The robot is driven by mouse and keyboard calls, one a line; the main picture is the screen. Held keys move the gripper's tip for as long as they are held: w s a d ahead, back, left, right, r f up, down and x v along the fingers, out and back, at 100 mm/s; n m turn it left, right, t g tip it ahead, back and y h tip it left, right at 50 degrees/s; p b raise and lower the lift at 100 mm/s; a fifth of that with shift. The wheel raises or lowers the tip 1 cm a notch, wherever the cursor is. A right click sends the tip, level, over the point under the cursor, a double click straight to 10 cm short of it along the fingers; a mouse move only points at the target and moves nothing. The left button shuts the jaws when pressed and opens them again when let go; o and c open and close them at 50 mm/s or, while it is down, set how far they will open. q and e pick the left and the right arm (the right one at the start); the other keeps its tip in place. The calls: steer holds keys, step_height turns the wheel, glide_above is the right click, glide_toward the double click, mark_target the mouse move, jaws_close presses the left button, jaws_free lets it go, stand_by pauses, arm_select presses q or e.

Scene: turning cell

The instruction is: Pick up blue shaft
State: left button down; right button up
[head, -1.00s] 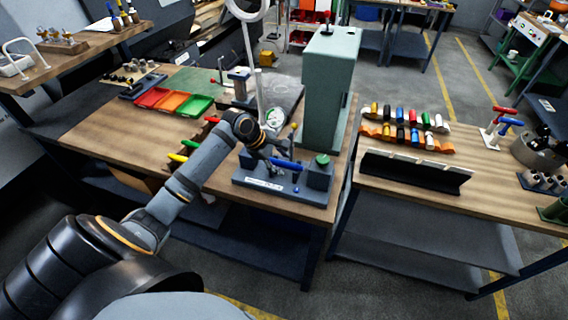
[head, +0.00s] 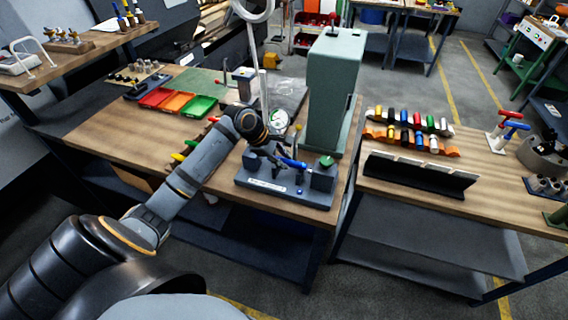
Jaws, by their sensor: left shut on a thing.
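The blue shaft (head: 294,163) is a short blue rod in the head view, just above the grey fixture (head: 272,186) at the front of the left bench. My left gripper (head: 280,158) is shut on the blue shaft, close over the fixture. The fingers partly hide the shaft's left end. I cannot tell whether the shaft still touches the fixture. My right gripper is not in view.
A tall green-grey machine column (head: 333,90) stands right behind the fixture. Red, orange and green trays (head: 198,106) lie to the left. The right bench holds a rack of coloured parts (head: 410,130) and a black angled holder (head: 420,177).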

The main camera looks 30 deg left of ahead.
arm_select(q)
steer(key=s+d+r+b, duration=0.7)
steer(key=s+r+b, duration=0.2)
steer(key=s+r, duration=0.2)
steer(key=shift+s+r+b, duration=0.2)
steer(key=shift+s+b, duration=0.1)
steer(key=shift+s, duration=0.3)
steer(key=shift+f, duration=0.1)
